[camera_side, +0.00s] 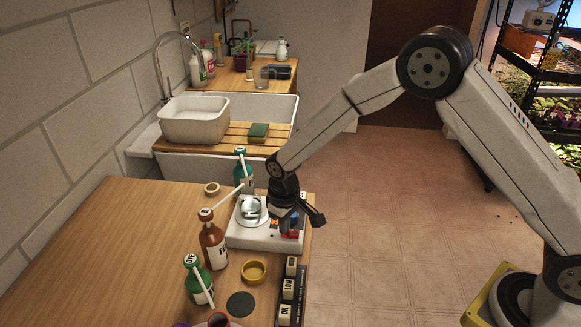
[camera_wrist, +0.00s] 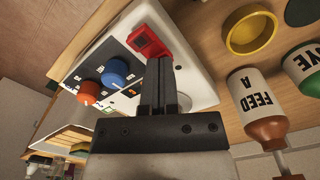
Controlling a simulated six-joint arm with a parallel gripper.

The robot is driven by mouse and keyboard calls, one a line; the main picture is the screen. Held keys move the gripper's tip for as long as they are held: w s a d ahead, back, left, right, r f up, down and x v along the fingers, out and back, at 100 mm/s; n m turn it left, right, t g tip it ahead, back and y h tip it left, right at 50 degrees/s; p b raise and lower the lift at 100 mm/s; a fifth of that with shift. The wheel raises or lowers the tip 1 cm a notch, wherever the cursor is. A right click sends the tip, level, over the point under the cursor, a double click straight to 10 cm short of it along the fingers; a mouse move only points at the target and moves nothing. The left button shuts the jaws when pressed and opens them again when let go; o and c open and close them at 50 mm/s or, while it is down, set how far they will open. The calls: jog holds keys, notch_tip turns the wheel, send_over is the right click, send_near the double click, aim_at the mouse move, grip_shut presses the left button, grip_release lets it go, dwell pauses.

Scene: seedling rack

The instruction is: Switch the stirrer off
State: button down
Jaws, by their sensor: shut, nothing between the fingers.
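The stirrer (camera_side: 240,240) is a white box near the right edge of the wooden table, with a small clear vessel (camera_side: 250,208) on its top. My gripper (camera_wrist: 160,62) is shut and empty. Its fingertips are right beside the red switch; I cannot tell whether they touch it. In the side view my gripper stands over the panel and partly hides it. The switch's position is not clear.
A yellow dish (camera_side: 254,271), a dark disc (camera_side: 241,304) and a rack of labelled blocks (camera_side: 280,318) lie in front. The table's left side is clear.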

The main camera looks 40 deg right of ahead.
jog(key=shift+r, duration=3.45)
jog(key=shift+s+d, duration=0.1)
jog(key=s+d+r+m+t, duration=0.1)
jog(key=s+d+r, duration=0.1)
jog(key=s+d, duration=0.4)
jog(key=s+d+r+m+t, duration=0.1)
jog(key=s+d, duration=0.5)
jog(key=s, duration=0.6)
jog(key=shift+s+d+r+m+t, duration=0.3)
jog(key=shift+s+r+m, duration=0.1)
jog(key=shift+m, duration=0.1)
jog(key=shift+w, duration=0.1)
